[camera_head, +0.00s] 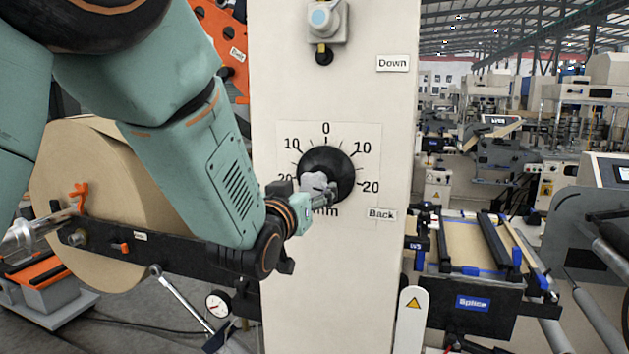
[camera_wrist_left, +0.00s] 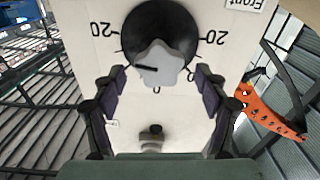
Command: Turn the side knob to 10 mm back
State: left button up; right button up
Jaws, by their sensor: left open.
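The side knob (camera_head: 338,163) is a round black dial on the cream panel, with a scale of 0 at top and 10 and 20 each side. A pale grey piece (camera_wrist_left: 158,68) with a short dark line shows on it. Its exact setting cannot be read. My left gripper (camera_head: 322,191) is at the knob's lower part. In the left wrist view, upside down, its open fingers (camera_wrist_left: 158,82) stand either side of the grey piece, with gaps visible. The "Back" label (camera_head: 381,215) is at lower right. My right gripper is not in view.
A blue-capped button (camera_head: 321,17) and a "Down" label (camera_head: 393,63) are above on the panel (camera_head: 385,140). A large kraft roll (camera_head: 95,180) is at left behind my arm. An orange part (camera_wrist_left: 268,115) shows beside the panel.

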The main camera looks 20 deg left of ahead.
aim_at(312, 187)
pick_arm(q)
jog(key=w, duration=0.2)
jog(key=shift+w+d, duration=0.15)
jog(key=shift+w, duration=0.15)
jog(key=shift+w+p, duration=0.3)
jog(key=shift+w, duration=0.25)
jog(key=shift+w, duration=0.1)
jog(key=c, duration=1.2)
jog(key=shift+o, duration=0.2)
